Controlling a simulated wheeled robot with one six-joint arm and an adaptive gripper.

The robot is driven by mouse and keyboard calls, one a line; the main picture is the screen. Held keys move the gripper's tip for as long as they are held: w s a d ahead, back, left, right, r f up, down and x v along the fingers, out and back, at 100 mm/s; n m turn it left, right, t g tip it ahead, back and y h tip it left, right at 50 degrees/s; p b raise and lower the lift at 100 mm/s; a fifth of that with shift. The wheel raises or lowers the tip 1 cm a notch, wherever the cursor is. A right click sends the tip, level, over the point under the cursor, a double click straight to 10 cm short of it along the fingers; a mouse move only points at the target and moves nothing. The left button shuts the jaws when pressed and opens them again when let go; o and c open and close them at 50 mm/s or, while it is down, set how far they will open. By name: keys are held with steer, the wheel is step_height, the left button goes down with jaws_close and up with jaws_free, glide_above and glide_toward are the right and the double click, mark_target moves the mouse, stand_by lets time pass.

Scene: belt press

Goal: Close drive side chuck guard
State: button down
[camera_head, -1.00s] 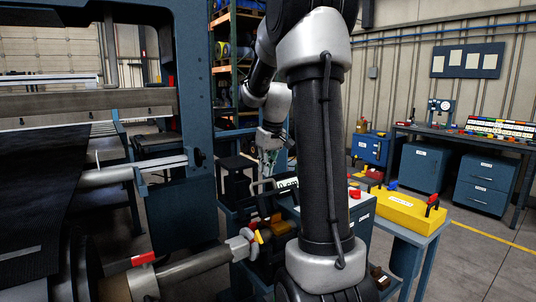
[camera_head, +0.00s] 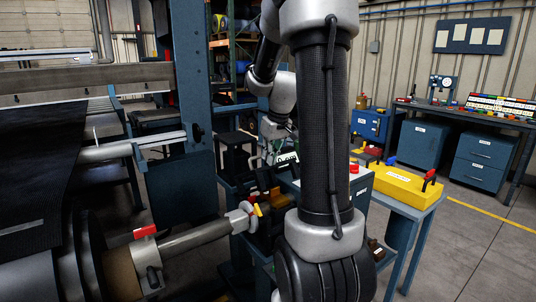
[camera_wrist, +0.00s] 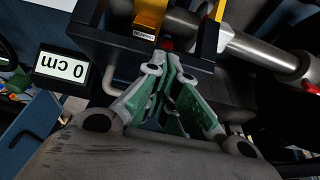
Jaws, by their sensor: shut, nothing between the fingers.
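In the head view the dark and yellow assembly (camera_head: 266,212) is partly hidden by my arm. I cannot tell for sure whether the guard is open. My gripper (camera_wrist: 170,65) is shut and empty, its green-padded fingers pointing toward the housing. In the head view my gripper (camera_head: 272,152) is small, above and behind the chuck area. Contact cannot be made out.
A metal shaft (camera_head: 195,236) runs from the large roll to the chuck. A "0 cm" display (camera_wrist: 63,69) sits left of my gripper. A blue press post (camera_head: 185,120) stands left of my arm. A yellow case (camera_head: 405,187) lies on the right cart; open floor is beyond.

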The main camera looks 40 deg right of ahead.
steer(key=s+f+t, duration=0.1)
steer(key=s+f, duration=0.6)
steer(key=f, duration=0.1)
steer(key=shift+s+a, duration=0.2)
steer(key=shift+s, duration=0.15)
stand_by(0.4)
